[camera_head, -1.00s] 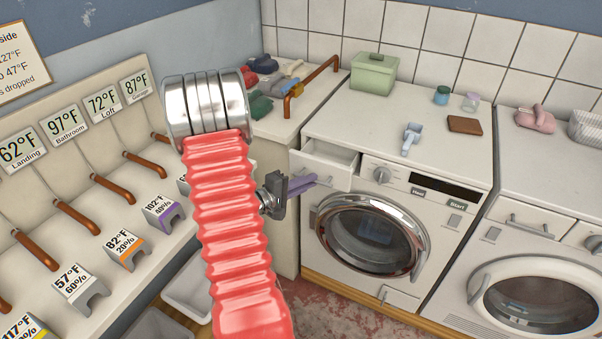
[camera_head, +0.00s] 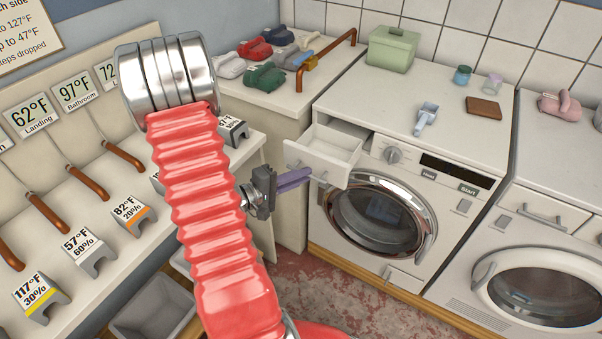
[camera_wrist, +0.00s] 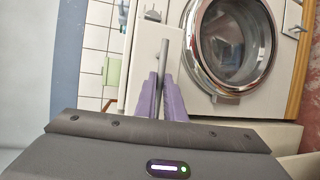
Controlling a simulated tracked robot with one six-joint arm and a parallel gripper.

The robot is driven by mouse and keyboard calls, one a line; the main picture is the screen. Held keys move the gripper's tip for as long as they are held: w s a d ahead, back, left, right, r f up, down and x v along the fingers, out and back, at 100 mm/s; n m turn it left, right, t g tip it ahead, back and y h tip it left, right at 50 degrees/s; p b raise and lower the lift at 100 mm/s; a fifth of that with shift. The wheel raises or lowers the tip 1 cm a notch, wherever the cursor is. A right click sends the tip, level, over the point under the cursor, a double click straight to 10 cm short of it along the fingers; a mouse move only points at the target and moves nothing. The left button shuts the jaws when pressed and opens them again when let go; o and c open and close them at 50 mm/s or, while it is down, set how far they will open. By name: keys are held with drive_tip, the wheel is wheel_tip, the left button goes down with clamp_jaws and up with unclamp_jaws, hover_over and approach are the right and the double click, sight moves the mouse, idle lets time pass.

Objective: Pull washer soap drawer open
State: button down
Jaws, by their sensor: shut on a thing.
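The white washer (camera_head: 450,150) stands at the centre right with its soap drawer (camera_head: 340,143) sticking well out of its upper left front. The drawer's inside shows from above and looks empty. My gripper (camera_head: 308,173) has purple fingers that reach to the drawer's front from the left. In the wrist view, my gripper (camera_wrist: 160,90) is shut on the grey bar handle (camera_wrist: 164,60) of the drawer, one finger on each side. The drawer front (camera_wrist: 148,42) is a pale panel behind the bar. My red arm sleeve hides part of the left side.
On the washer top are a green box (camera_head: 393,48), a blue scoop (camera_head: 426,118), a brown wallet-like item (camera_head: 483,108) and small jars. The round washer door (camera_head: 380,212) is shut below the drawer. A second machine (camera_head: 540,250) stands right. Open floor (camera_head: 330,285) lies in front.

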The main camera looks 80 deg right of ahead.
drive_tip(key=shift+s+a+f, duration=0.1)
drive_tip(key=shift+f, duration=0.15)
drive_tip(key=c, duration=1.8)
unclamp_jaws()
drive_tip(key=shift+r, duration=0.1)
drive_tip(key=shift+c, duration=0.2)
drive_tip(key=v, duration=1.3)
drive_tip(key=shift+w+r, duration=0.2)
drive_tip(key=shift+w, duration=0.1)
drive_tip(key=shift+a, duration=0.15)
